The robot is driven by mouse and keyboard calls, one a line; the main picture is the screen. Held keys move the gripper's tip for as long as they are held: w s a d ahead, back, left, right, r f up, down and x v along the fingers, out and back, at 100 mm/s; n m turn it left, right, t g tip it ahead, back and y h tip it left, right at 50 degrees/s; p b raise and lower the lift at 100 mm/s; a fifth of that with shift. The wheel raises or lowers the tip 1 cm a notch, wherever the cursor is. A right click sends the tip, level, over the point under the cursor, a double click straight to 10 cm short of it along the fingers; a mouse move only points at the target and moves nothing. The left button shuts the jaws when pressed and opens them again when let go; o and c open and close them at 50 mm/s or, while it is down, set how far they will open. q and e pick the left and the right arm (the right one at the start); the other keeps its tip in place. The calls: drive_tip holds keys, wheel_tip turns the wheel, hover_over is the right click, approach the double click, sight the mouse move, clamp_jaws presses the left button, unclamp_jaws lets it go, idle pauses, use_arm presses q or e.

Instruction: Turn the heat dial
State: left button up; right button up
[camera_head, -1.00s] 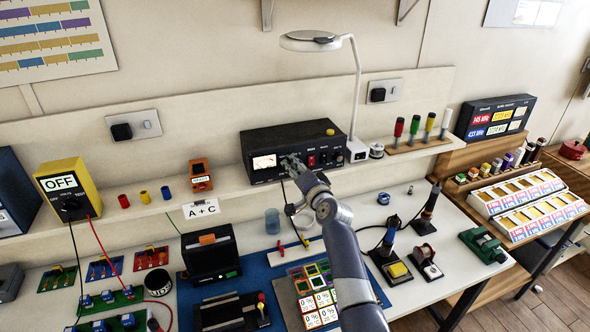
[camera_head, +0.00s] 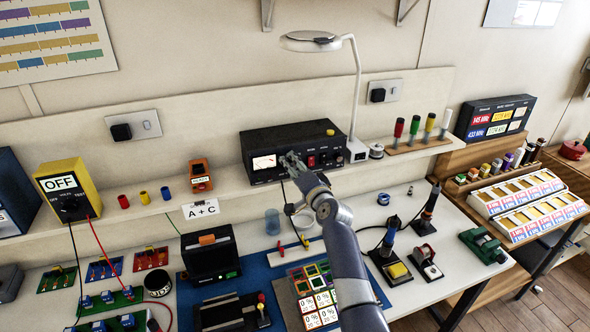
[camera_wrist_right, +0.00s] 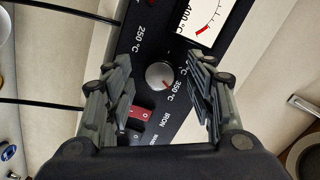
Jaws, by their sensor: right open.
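The black heater unit (camera_head: 300,150) stands on the shelf, with a lit meter and red switches on its front. In the right wrist view its silver heat dial (camera_wrist_right: 160,75) shows between temperature labels, with 350 °C printed beside it. A red switch (camera_wrist_right: 142,112) sits close by. My right gripper (camera_head: 292,160) is in front of the unit's face and hides the dial in the head view. In the wrist view its two fingers (camera_wrist_right: 160,88) are spread on either side of the dial, apart from it. My left gripper is out of the frames.
A white lamp (camera_head: 355,100) stands at the unit's right end. A holder with coloured drivers (camera_head: 418,143) is further right. A black box (camera_head: 211,257) and soldering tools (camera_head: 392,262) are on the bench below. An orange device (camera_head: 200,176) stands left of the unit.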

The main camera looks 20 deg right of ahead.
drive_tip(key=s+d+r, duration=0.1)
drive_tip(key=s, duration=1.1)
drive_tip(key=shift+w+r, duration=0.1)
